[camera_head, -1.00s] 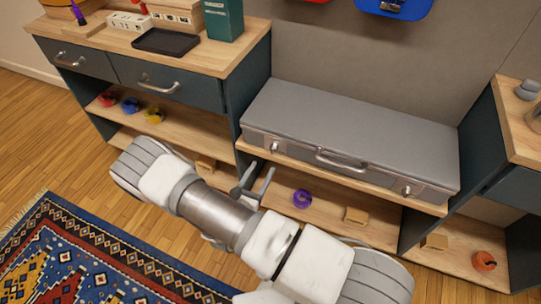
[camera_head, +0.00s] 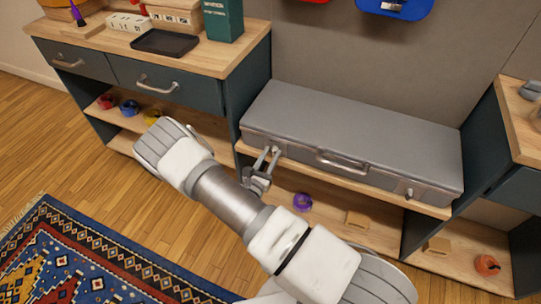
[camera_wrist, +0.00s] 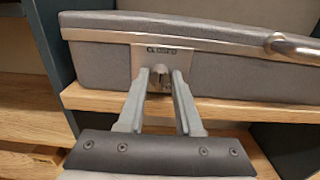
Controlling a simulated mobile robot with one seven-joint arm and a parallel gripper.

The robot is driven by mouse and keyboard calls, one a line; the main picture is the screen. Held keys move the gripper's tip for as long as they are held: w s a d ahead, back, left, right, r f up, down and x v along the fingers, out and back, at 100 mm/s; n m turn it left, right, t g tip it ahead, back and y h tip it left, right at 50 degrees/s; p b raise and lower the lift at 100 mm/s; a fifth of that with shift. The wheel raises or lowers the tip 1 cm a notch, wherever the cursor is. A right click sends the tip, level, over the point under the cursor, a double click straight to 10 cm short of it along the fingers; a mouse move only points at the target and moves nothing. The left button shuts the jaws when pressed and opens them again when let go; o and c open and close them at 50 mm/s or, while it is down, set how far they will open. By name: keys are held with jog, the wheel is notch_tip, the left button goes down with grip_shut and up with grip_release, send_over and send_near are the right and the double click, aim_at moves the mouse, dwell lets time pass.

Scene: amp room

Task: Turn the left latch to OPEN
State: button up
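The grey case (camera_head: 350,125) lies shut on the middle wooden shelf. Its left latch (camera_wrist: 159,80) is a small metal knob on a plate that appears to read CLOSED in the wrist view. My gripper (camera_wrist: 159,72) is open, with one finger on each side of the latch. I cannot tell whether the fingers touch it. In the head view my gripper (camera_head: 269,151) reaches the left front of the case, and its fingertips partly hide the latch. The right latch (camera_head: 409,194) shows at the case's right front.
The case's handle (camera_head: 342,162) sticks out at the front, right of my gripper. The shelf edge (camera_wrist: 95,100) runs just below the case. A purple object (camera_head: 302,202) lies on the shelf below. A dark cabinet side (camera_wrist: 50,40) stands close on the left.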

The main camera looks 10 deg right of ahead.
grip_shut()
jog(key=shift+m, duration=0.4)
jog(key=m+p, duration=0.1)
jog(key=m, duration=0.2)
jog(key=m+p, duration=0.1)
jog(key=m, duration=0.2)
jog(key=shift+s+m, duration=0.1)
jog(key=shift+m, duration=0.2)
jog(key=m+p, duration=0.1)
jog(key=m, duration=0.4)
jog(key=shift+f, duration=0.1)
jog(key=m+p, duration=0.1)
jog(key=m, duration=0.4)
jog(key=shift+f, duration=0.1)
jog(key=shift+m, duration=0.4)
